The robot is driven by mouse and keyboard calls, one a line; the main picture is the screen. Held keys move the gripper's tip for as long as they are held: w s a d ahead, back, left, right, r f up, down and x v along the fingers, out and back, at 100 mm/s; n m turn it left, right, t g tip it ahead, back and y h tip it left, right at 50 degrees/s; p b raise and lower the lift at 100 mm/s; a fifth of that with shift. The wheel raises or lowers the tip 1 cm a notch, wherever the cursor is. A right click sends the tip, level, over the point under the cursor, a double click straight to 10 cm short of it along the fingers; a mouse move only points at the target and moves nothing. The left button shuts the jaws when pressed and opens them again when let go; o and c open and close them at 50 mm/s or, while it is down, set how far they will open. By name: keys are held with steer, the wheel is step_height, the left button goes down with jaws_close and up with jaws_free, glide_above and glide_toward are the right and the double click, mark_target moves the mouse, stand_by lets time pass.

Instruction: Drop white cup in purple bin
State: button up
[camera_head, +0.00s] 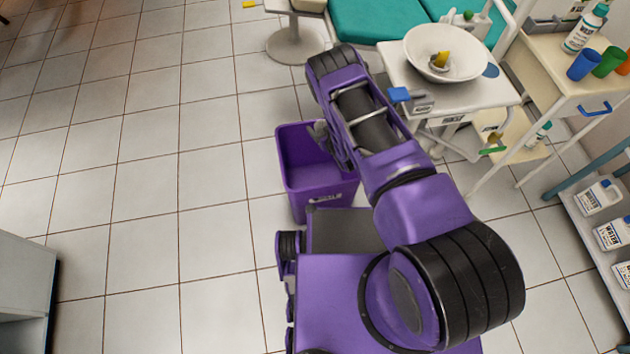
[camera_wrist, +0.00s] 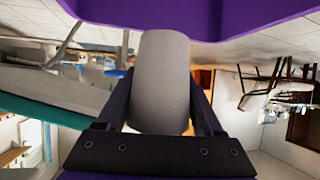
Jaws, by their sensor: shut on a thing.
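The purple bin (camera_head: 328,203) stands open on the floor in the head view, left of and partly behind my arm. My gripper (camera_wrist: 160,78) is shut on the white cup (camera_wrist: 160,95), which looks grey in shade, with a dark finger on each side. In the wrist view, which is upside down, a purple edge (camera_wrist: 200,18) that looks like the bin's rim crosses the top, close to the cup's far end. In the head view my arm reaches to the bin's right side. It mostly hides my gripper, and I cannot make out the cup there.
A white tray table (camera_head: 490,92) with a white bowl (camera_head: 420,50) stands right of my arm. A cart (camera_head: 560,75) holds a bottle and blue and green cups. A teal dental chair (camera_head: 375,20) is behind. The tiled floor left of the bin is clear.

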step_height(320, 180, down, 3)
steer(key=shift+r+b, duration=0.15)
steer(key=shift+b, duration=0.5)
steer(key=o, duration=1.3)
steer(key=shift+r, duration=0.1)
